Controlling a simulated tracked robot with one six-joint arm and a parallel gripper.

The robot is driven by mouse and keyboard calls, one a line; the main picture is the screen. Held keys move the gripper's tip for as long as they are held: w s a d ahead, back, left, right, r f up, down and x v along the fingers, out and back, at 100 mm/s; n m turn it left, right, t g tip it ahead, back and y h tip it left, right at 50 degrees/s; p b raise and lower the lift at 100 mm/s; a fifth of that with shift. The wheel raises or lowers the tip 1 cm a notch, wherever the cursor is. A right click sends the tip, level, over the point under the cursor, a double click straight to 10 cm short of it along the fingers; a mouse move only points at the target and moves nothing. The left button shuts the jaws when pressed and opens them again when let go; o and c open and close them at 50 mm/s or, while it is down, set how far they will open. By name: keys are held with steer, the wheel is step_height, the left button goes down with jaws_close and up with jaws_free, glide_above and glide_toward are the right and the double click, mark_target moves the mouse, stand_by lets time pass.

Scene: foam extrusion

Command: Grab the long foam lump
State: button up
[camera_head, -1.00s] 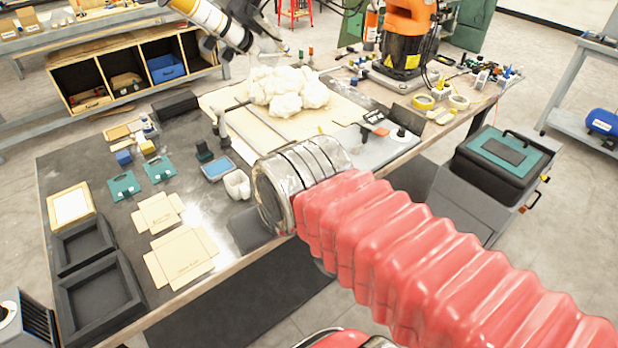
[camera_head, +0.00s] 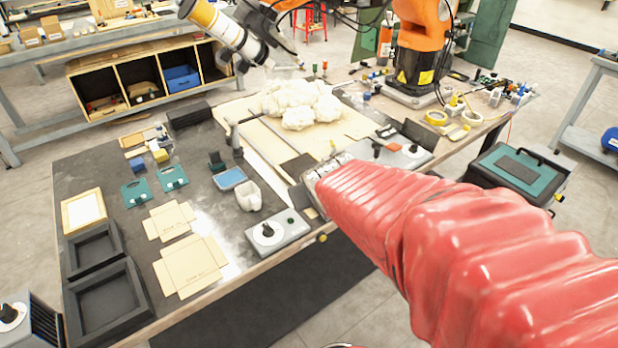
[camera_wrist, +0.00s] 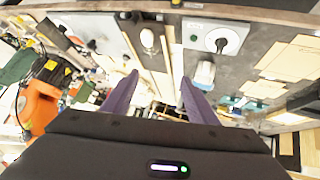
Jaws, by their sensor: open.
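White foam lumps (camera_head: 300,102) lie in a pile on a pale board (camera_head: 262,150) at the back middle of the bench in the head view. I cannot tell a single long lump apart from the rest of the pile. My gripper (camera_wrist: 159,76) shows in the wrist view as two dark purple fingers, spread apart with nothing held between them. In the head view my red-sleeved arm reaches over the front edge of the bench toward the board and hides the gripper. The gripper is apart from the foam.
A grey control box with a black knob (camera_head: 277,232) sits at the front edge; another (camera_head: 403,152) is beyond my arm. An orange robot arm (camera_head: 423,40) stands behind, right of the foam. A white-and-yellow cylinder (camera_head: 225,28) hangs at back left. Black trays (camera_head: 105,300) lie front left.

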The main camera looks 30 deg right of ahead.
steer(key=d+f+t+y, duration=0.2)
steer(key=d+f+t, duration=0.3)
steer(key=d+f, duration=0.6)
step_height(320, 180, down, 2)
steer(key=shift+w+d+f+t+y, duration=0.25)
steer(key=shift+w+t+y, duration=0.05)
steer(key=shift+w+y, duration=0.1)
